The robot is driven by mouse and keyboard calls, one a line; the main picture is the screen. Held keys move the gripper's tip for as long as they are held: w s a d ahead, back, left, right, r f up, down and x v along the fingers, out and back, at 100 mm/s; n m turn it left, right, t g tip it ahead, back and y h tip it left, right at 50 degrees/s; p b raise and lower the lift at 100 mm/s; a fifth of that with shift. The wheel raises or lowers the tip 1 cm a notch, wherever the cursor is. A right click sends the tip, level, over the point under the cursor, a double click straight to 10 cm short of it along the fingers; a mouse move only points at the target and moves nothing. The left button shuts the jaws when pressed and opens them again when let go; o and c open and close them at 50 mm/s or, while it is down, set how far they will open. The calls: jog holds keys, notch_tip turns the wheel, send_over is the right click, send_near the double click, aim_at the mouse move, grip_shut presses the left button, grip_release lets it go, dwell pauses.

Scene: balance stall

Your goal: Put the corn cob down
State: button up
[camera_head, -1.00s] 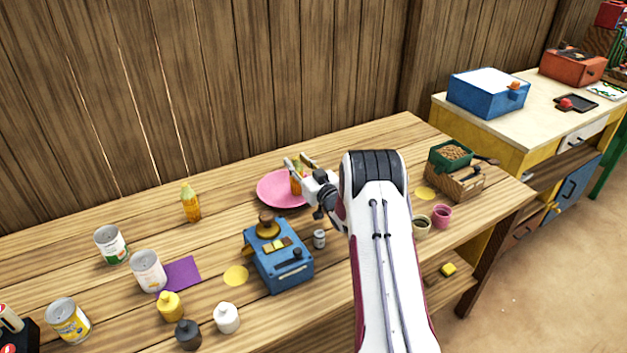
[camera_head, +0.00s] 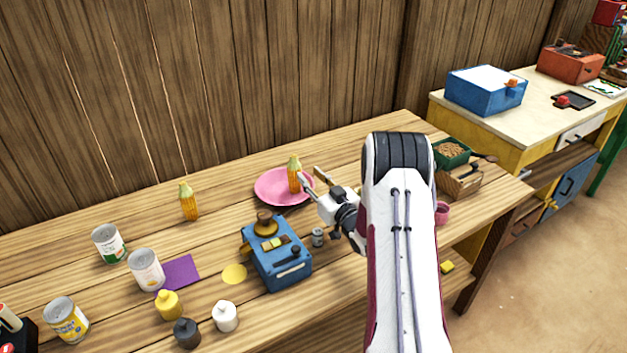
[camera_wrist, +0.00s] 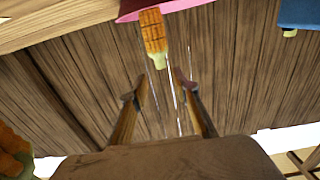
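A yellow corn cob (camera_head: 294,176) with a pale green tip stands upright on the pink plate (camera_head: 268,187), on its right part. In the wrist view the same cob (camera_wrist: 153,38) shows at the top, by the plate's edge (camera_wrist: 172,6). My gripper (camera_head: 312,178) is to the right of the cob, its fingers apart and nothing between them. The wrist view shows the two fingers (camera_wrist: 160,92) spread, with a gap to the cob. A second corn cob (camera_head: 189,203) stands upright on the table, left of the plate.
A blue scale (camera_head: 279,262) stands in front of the plate, with a small grey can (camera_head: 318,237) beside it. Several cans, small bottles and a purple card (camera_head: 181,272) are at the left. A wooden crate (camera_head: 460,183) is at the right. The wooden wall is close behind.

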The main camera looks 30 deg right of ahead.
jog(key=shift+s, duration=0.55)
jog(key=s+a+r+g+h, duration=0.15)
jog(key=a+r+g, duration=0.3)
jog(key=r, duration=0.75)
jog(key=s+a+r+g, duration=0.2)
jog(key=s+a+r, duration=0.5)
jog(key=s, duration=0.2)
jog(key=s+a+g, duration=0.2)
jog(key=s+a, duration=0.3)
jog(key=s, duration=0.6)
jog(key=s+a+g+y, duration=0.1)
jog(key=s+a, duration=0.4)
jog(key=s, duration=0.6)
jog(key=s+a+g, duration=0.3)
jog(key=s+a, duration=0.1)
jog(key=s, duration=0.7)
jog(key=shift+s+a+f, duration=0.25)
jog(key=shift+a+f, duration=0.15)
jog(key=shift+f, duration=0.05)
jog(key=shift+o, duration=0.6)
jog(key=shift+w+y, duration=0.1)
jog(key=shift+y, duration=0.15)
